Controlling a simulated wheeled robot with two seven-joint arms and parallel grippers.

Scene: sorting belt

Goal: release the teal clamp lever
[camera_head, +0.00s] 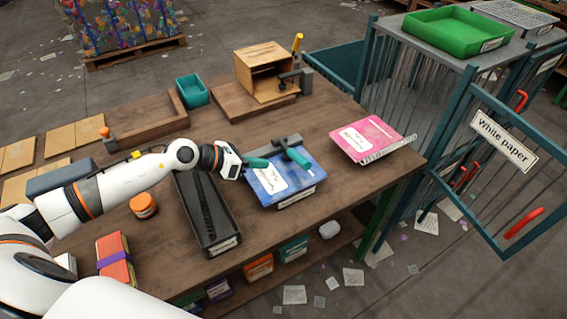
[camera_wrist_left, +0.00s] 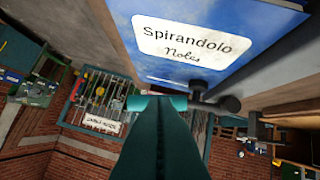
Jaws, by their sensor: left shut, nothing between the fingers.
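The teal clamp lever (camera_head: 298,157) is in the head view, on a dark grey clamp (camera_head: 288,143) at the back edge of a blue notebook (camera_head: 270,182). The lever slants down to the right over the notebook. My left gripper (camera_head: 264,163) is shut and empty, its teal fingers just left of the lever, over the notebook. I cannot tell whether they touch it. In the left wrist view the shut fingers (camera_wrist_left: 158,103) point away below the blue notebook (camera_wrist_left: 215,22), near a dark clamp part (camera_wrist_left: 215,97). My right gripper is not in view.
A pink notebook (camera_head: 366,138) lies right of the clamp on the wooden table (camera_head: 335,190). A black tray (camera_head: 208,212) lies left of the blue notebook. A wooden box (camera_head: 262,72) with a yellow-handled clamp (camera_head: 297,45) stands behind. A teal cage (camera_head: 400,85) stands beyond the right edge.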

